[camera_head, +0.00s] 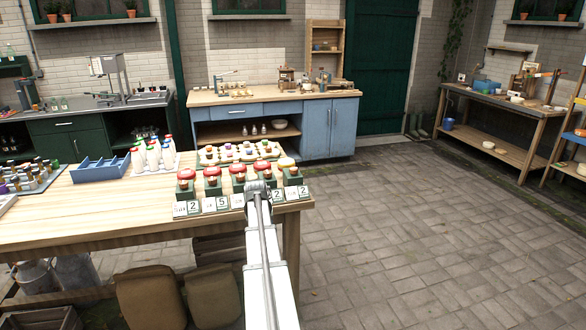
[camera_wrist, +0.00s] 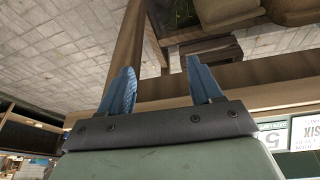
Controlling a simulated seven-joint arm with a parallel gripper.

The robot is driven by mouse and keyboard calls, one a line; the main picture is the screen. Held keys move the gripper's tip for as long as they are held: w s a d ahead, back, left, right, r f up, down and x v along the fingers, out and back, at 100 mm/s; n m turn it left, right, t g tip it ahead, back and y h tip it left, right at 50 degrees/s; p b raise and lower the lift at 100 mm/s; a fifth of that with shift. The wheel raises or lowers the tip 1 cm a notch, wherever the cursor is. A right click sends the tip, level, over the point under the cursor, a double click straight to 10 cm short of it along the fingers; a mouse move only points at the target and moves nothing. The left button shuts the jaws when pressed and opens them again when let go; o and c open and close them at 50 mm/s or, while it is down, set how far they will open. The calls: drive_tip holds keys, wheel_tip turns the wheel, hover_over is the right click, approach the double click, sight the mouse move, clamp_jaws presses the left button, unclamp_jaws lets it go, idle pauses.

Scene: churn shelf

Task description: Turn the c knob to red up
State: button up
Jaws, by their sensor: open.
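A row of dark green stands with red-topped knobs (camera_head: 212,172) lines the front right part of the wooden table (camera_head: 110,215) in the head view. The top at the right end (camera_head: 286,163) looks partly yellow. White cards with numbers such as 2 and 5 (camera_head: 222,203) face the front. I cannot tell which knob is c. My gripper (camera_head: 257,187) is in front of the row and hides part of the middle stands and cards. In the wrist view its two blue fingers (camera_wrist: 163,75) are apart with nothing between them. A card marked 5 (camera_wrist: 272,138) shows at the right.
Behind the knobs stands a tray of small coloured-top items (camera_head: 240,152). White bottles (camera_head: 152,155) and a blue divided tray (camera_head: 100,170) are to its left. The paved floor (camera_head: 400,230) to the right is clear.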

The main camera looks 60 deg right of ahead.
drive_tip(key=d+r+m+h, duration=0.1)
drive_tip(key=d+r, duration=0.9)
drive_tip(key=r, duration=0.2)
wheel_tip(320, 180, up, 16)
drive_tip(key=f+m, duration=0.1)
drive_tip(key=m, duration=0.3)
hover_over(294, 168)
drive_tip(key=w+a, duration=0.1)
drive_tip(key=a, duration=0.4)
drive_tip(key=d+f+m, duration=0.1)
drive_tip(key=f, duration=0.3)
drive_tip(key=d+f+m+g, duration=0.1)
drive_tip(key=f, duration=0.3)
drive_tip(key=s+d+f, duration=0.1)
drive_tip(key=d+f, duration=0.1)
drive_tip(key=f, duration=0.3)
drive_tip(key=shift+d+m+g, duration=0.1)
drive_tip(key=shift+m+g, duration=0.3)
drive_tip(key=shift+r, duration=0.1)
drive_tip(key=shift+c, duration=0.2)
drive_tip(key=c, duration=1)
